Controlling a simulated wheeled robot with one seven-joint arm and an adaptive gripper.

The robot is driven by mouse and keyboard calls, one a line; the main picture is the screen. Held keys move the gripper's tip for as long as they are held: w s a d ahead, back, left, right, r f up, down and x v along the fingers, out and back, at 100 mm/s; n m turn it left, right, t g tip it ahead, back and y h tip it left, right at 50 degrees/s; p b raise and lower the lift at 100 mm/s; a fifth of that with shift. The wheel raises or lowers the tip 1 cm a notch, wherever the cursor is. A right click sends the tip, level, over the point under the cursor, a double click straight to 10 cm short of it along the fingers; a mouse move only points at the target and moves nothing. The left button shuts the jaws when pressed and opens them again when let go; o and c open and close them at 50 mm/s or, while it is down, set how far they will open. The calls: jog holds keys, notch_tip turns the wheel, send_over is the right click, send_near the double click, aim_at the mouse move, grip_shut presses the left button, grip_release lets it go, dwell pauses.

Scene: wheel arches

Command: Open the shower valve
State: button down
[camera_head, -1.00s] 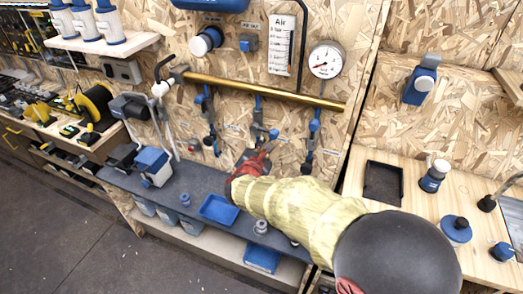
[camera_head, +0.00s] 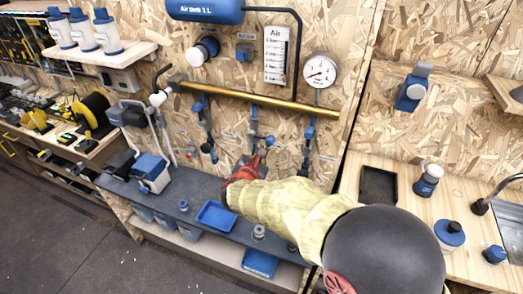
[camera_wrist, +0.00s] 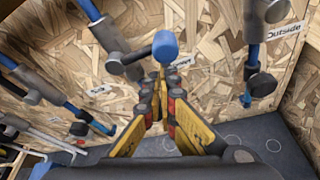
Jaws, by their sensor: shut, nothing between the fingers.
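Several blue-and-grey valve drops hang from a brass pipe (camera_head: 262,95) on the wooden wall. The middle drop ends in a blue-tipped valve handle (camera_head: 270,141), large in the wrist view (camera_wrist: 165,44), pointing out towards my gripper. A wall label behind it is mostly covered, so I cannot read which valve this is. My gripper (camera_head: 258,157) is beside this handle. In the wrist view its yellow-and-black fingers (camera_wrist: 160,88) are shut and empty, with tips just below the blue tip. I cannot tell whether they touch it.
A right-hand valve (camera_wrist: 262,82) hangs near a label reading "Outside" (camera_wrist: 286,31). A left-hand valve (camera_head: 208,147) hangs on the other side. Below is a dark shelf (camera_head: 175,207) with a blue tray (camera_head: 217,215). A pressure gauge (camera_head: 320,70) is above right.

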aim_at(259, 136)
jog(key=r+n+h+p, duration=0.1)
jog(key=r+n+p, duration=0.1)
jog(key=p, duration=0.4)
jog(key=r+n+h+p, duration=0.2)
jog(key=n+p, duration=0.2)
jog(key=p, duration=0.3)
jog(key=a+r+n+g+h+p, duration=0.1)
jog(key=r+n+h+p, duration=0.1)
jog(key=p, duration=0.4)
jog(key=shift+w+r+n+p, duration=0.2)
jog(key=shift+r+n+p, duration=0.1)
jog(key=shift+n, duration=0.1)
jog(key=a+n+p, duration=0.1)
jog(key=r+n+h+p, duration=0.1)
jog(key=p, duration=0.1)
jog(key=shift+w+a+n, duration=0.3)
jog(key=shift+a, duration=0.1)
